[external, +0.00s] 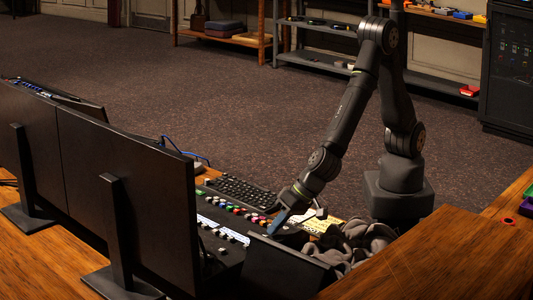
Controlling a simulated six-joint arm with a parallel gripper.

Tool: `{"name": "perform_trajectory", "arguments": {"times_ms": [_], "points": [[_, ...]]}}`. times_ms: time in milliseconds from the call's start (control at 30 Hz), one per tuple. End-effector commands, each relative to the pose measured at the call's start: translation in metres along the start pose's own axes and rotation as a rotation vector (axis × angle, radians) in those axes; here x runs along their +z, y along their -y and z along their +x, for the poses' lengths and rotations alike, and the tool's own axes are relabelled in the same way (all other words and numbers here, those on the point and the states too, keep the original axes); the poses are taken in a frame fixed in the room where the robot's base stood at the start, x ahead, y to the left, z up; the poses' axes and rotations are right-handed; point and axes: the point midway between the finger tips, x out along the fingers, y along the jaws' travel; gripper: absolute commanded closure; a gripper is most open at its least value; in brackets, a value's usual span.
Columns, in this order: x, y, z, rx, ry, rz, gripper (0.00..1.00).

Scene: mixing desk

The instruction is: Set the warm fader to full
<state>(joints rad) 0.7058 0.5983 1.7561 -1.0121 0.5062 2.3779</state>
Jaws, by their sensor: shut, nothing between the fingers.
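The mixing desk (211,208) is a dark panel with rows of small coloured knobs or caps and lit pale strips. It sits behind the monitors, near the middle of the external view. The faders are too small here to tell which one is the warm fader or where it stands. My gripper (274,229) points down at the right end of the desk. It is shut and empty. A dark box-like panel in front partly hides the area under its tips, so I cannot tell whether they touch anything.
Two black monitors (130,190) stand at left and hide part of the desk. A black keyboard (243,191) lies behind it. The dark box-like panel (288,268) rises in front. A grey crumpled heap (362,242) lies right of my gripper. Bare wooden tabletop (440,262) is at right.

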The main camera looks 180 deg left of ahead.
Motion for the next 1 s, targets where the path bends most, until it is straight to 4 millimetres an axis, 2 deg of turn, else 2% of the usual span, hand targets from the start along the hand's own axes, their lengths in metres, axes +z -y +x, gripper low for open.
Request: {"name": "perform_trajectory", "arguments": {"times_ms": [333, 600, 867, 1000], "points": [[0.0, 0.001, 0.001, 0.0, 0.0, 0.001, 1.0], [0.0, 0.019, 0.01, -0.003, -0.001, 0.002, 1.0], [-0.001, 0.021, 0.009, -0.007, 0.0, 0.002, 1.0], [-0.001, 0.014, 0.005, -0.006, 0.0, 0.001, 1.0]]}}
